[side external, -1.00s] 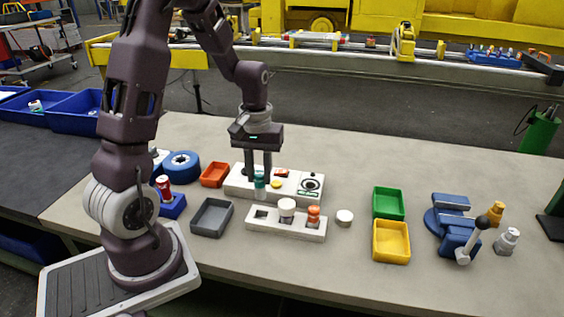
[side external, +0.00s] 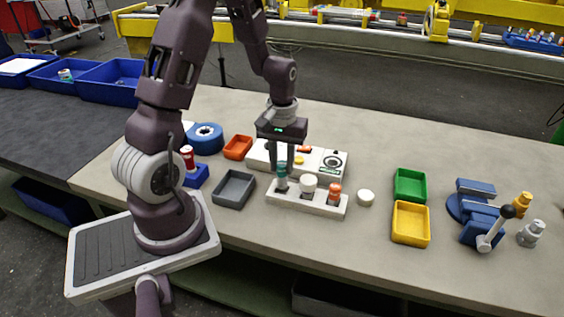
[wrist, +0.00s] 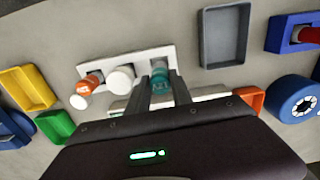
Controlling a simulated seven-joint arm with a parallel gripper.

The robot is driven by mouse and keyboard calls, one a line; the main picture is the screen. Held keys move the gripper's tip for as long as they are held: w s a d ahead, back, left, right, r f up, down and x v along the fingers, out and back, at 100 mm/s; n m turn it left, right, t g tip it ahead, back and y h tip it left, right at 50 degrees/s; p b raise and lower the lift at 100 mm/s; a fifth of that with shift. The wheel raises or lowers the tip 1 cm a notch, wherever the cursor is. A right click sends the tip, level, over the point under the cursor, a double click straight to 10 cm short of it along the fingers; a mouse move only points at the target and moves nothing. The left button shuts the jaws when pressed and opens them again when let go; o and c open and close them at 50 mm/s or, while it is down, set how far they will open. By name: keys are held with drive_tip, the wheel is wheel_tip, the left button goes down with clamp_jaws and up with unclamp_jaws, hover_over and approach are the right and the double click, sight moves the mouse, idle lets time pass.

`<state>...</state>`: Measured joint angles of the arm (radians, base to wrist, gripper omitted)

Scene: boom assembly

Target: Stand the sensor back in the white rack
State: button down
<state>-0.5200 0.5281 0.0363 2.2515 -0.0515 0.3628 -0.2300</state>
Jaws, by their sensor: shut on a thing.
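The teal sensor (side external: 281,178) is upright at the left slot of the white rack (side external: 308,208). My gripper (side external: 284,169) is shut on its upper part. Its lower end meets the slot, but I cannot tell whether it is fully seated. In the wrist view the sensor (wrist: 159,71) shows between my fingertips (wrist: 160,84), over the end slot of the rack (wrist: 141,60). A white-capped part (side external: 308,183) stands in the middle slot and an orange-topped part (side external: 334,194) in the right slot.
Behind the rack lies a white panel (side external: 260,154) with a dial, close to my fingers. A grey tray (side external: 234,189) is to the left and a loose white cap (side external: 366,197) to the right. Green (side external: 410,184) and yellow (side external: 410,223) trays stand farther right.

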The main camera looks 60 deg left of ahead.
sight(282, 174)
drive_tip(key=shift+f, duration=0.95)
idle(1.0)
drive_tip(key=shift+f, duration=0.9)
drive_tip(key=c, duration=1.1)
unclamp_jaws()
drive_tip(key=shift+o, duration=0.2)
drive_tip(key=shift+r, duration=3.55)
